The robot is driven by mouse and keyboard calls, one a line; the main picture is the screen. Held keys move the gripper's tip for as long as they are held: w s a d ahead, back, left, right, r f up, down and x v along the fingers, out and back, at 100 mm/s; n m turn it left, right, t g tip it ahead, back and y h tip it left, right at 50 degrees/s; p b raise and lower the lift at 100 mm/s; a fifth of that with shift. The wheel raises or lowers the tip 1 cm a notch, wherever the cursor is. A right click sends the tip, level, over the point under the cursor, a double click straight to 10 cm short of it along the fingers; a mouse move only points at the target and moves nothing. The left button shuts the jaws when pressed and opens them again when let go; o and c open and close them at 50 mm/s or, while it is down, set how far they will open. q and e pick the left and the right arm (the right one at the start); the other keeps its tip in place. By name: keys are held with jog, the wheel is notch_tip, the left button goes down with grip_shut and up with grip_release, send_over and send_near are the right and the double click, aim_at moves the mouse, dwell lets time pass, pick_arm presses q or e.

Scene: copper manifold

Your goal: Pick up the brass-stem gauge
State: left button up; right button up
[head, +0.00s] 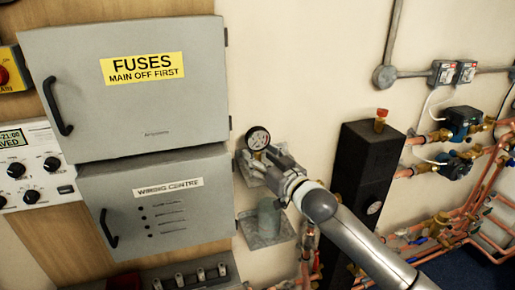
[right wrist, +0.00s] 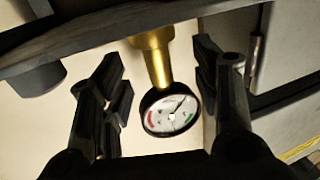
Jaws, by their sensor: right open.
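The brass-stem gauge has a round white dial with a black rim and shows in the head view (head: 258,139) in front of the wall, right of the grey cabinets. In the right wrist view its dial (right wrist: 171,115) sits between my fingers, and its brass stem (right wrist: 155,62) runs up toward a dark ledge. My right gripper (head: 262,160) is at the gauge, just below the dial in the head view. Its fingers (right wrist: 160,78) are open, one on each side of the gauge, with visible gaps. The lower end of the stem is hidden by the gripper in the head view. My left gripper is not in view.
The grey fuse box (head: 130,85) and wiring centre box (head: 158,205) stand close on the left. A grey bracket (head: 266,232) is below the gripper. A black column (head: 360,165) and copper pipes (head: 480,195) are to the right. Bare wall lies above the gauge.

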jog(key=shift+x, duration=0.85)
jog(key=c, duration=1.2)
grip_shut()
jog(key=shift+r, duration=0.1)
